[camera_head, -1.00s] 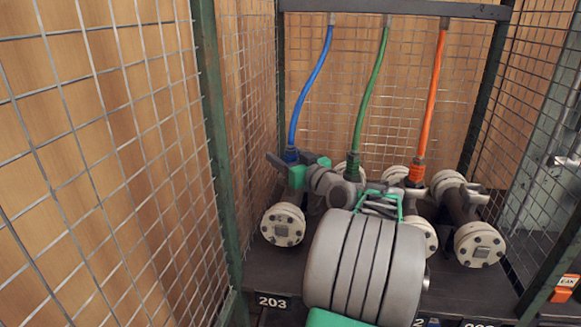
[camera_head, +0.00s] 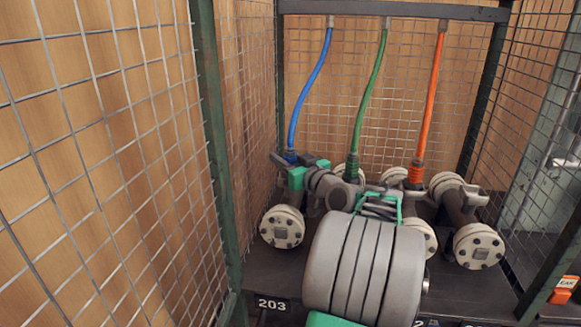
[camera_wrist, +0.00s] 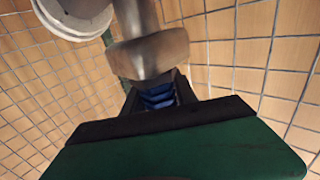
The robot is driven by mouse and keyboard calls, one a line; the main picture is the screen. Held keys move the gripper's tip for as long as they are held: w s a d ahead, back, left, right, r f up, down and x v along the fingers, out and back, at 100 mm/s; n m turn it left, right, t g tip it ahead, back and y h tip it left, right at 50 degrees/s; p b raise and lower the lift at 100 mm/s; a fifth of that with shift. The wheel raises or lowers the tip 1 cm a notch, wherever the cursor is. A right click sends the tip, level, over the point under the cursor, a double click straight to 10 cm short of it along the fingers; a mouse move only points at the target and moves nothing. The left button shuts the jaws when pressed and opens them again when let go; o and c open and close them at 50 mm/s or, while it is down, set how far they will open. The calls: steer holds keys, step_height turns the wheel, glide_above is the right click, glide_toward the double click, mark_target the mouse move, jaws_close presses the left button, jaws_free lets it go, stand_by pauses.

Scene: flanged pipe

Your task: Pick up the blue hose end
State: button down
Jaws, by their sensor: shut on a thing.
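The blue hose (camera_head: 308,90) hangs from the top bar, and its ribbed blue hose end (camera_head: 290,155) is at the lower left of the row of hoses. My gripper (camera_head: 293,164), grey with green parts, is shut around this end, and the fingers hide most of it. In the wrist view the blue ribs (camera_wrist: 158,96) show in a narrow gap beyond the dark edge of a green gripper part. A grey metal pipe piece (camera_wrist: 148,55) is directly above the ribs there. The contact itself is mostly hidden.
A green hose (camera_head: 370,95) and an orange hose (camera_head: 433,95) hang to the right. Flanged pipes (camera_head: 479,246) stand on the dark shelf (camera_head: 268,285), partly behind my arm. Wire mesh (camera_head: 100,150) and green posts (camera_head: 213,130) close in the left side.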

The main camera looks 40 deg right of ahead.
steer(key=shift+r, duration=0.15)
steer(key=shift+r, duration=0.3)
step_height(320, 180, up, 3)
steer(key=shift+f+p, duration=0.2)
steer(key=shift+p, duration=0.4)
steer(key=s+a+r+p, duration=0.3)
steer(key=s+r+p, duration=0.3)
steer(key=s+r, duration=0.7)
steer(key=shift+s+r, duration=0.35)
steer(key=shift+r, duration=0.2)
steer(key=shift+d, duration=0.1)
